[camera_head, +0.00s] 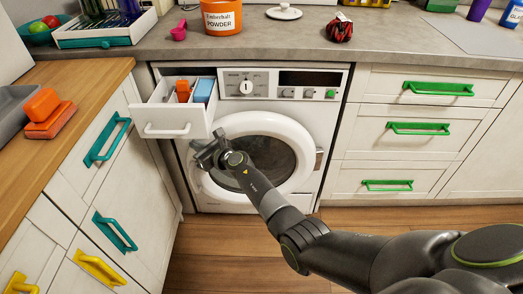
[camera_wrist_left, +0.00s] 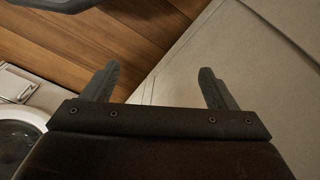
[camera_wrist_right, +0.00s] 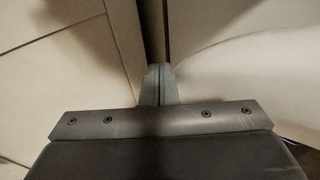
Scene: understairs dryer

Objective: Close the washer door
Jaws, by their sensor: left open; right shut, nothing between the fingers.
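The white washer (camera_head: 335,105) stands under the grey counter. Its round door, with a white ring (camera_head: 300,137) and dark glass (camera_head: 272,155), faces me at the front; I cannot tell whether it is fully shut or slightly ajar. A latch plate (camera_head: 318,160) shows at the ring's right side. My right gripper (camera_head: 203,152) is shut and empty at the left edge of the door, in front of it; I cannot tell if it touches. It also shows shut in the right wrist view (camera_wrist_right: 160,84). My left gripper (camera_wrist_left: 158,86) is open and empty.
The washer's drawer (camera_head: 180,118) is pulled out at the upper left, above my right gripper. Cabinets with teal handles (camera_head: 108,140) stand left, and drawers with green handles (camera_head: 418,128) right. The wooden floor (camera_head: 235,250) in front is clear.

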